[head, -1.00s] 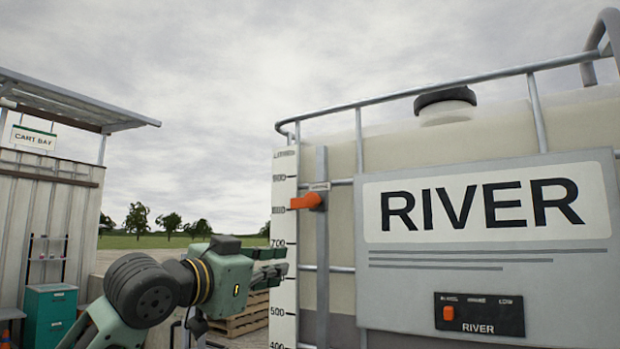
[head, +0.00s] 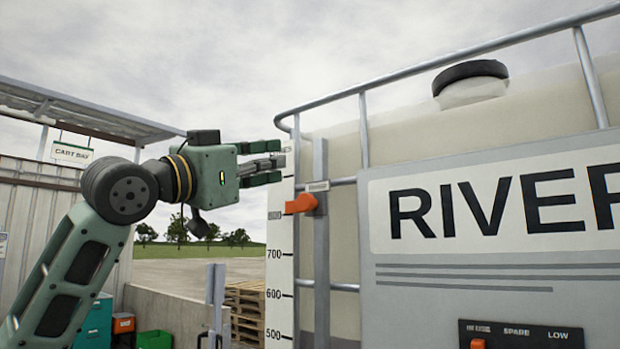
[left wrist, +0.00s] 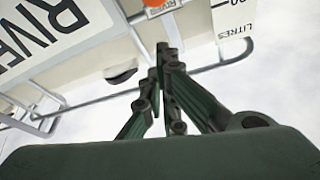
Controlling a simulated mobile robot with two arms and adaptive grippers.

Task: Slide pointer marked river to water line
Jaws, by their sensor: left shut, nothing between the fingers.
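The orange pointer (head: 300,204) sits on a grey vertical rail (head: 321,250) beside the white litre scale (head: 279,235) of the RIVER tank (head: 420,145), well above the 700 mark. My left gripper (head: 281,162) is shut and empty, a little above the pointer and by the scale's top. In the left wrist view its fingertips (left wrist: 166,50) meet just below the orange pointer (left wrist: 160,10) in the picture. My right gripper is not in view.
A metal cage rail (head: 450,55) runs along the tank's top. The RIVER sign board (head: 480,260) carries a small black panel (head: 525,335) with an orange slider. Wooden pallets (head: 245,305) and a low wall stand behind my arm. Open air lies left of the scale.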

